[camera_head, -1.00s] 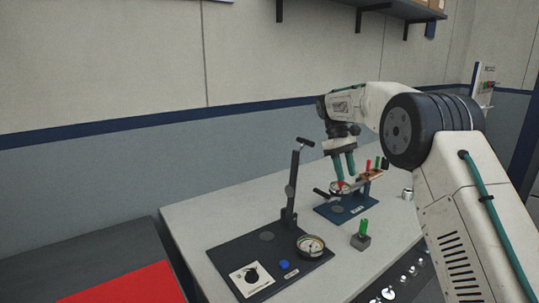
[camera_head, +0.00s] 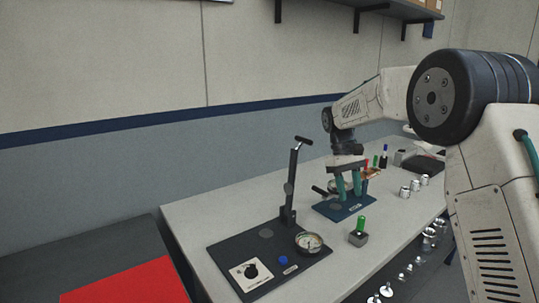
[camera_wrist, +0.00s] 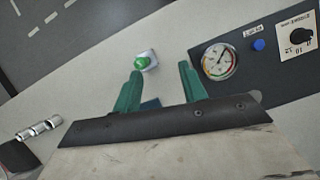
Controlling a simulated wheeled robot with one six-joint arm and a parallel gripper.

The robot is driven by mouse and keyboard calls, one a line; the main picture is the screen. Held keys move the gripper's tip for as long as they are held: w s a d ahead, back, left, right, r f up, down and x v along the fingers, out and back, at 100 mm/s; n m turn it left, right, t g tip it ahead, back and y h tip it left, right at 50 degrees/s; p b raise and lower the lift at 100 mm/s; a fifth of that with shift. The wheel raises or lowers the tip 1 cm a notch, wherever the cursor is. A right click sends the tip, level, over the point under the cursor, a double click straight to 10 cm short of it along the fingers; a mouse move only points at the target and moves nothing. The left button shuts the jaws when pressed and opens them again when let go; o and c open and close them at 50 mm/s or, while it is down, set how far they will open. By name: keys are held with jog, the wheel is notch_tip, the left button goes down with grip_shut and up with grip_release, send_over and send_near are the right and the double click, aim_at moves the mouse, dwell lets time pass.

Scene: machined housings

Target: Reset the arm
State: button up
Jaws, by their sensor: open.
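My gripper (camera_head: 348,184) is open, its two green fingers pointing down over the small blue fixture (camera_head: 342,208) on the bench. In the wrist view my gripper (camera_wrist: 160,88) shows its fingers spread with nothing between them. The fingers hide part of the blue fixture, and I cannot tell how far above it they are. My arm reaches in from the right in the head view.
A dark test plate (camera_head: 235,258) with an upright lever post (camera_head: 291,185) and a round gauge (camera_head: 309,243) stands to the left. A green-topped block (camera_head: 358,236) is in front. Several metal housings (camera_head: 415,187) stand to the right. A red mat (camera_head: 125,284) lies at lower left.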

jog(key=s+d+r+m+t+y, duration=0.1)
jog(key=s+r+m+t, duration=0.1)
jog(key=s, duration=1.9)
jog(key=s+d+r+m+t+y, duration=0.1)
jog(key=s+d+r+m+t, duration=0.1)
jog(key=s, duration=2)
jog(key=shift+s+d+r+m+t, duration=0.15)
jog(key=shift+r+m+t, duration=0.25)
jog(key=shift+r+t, duration=0.15)
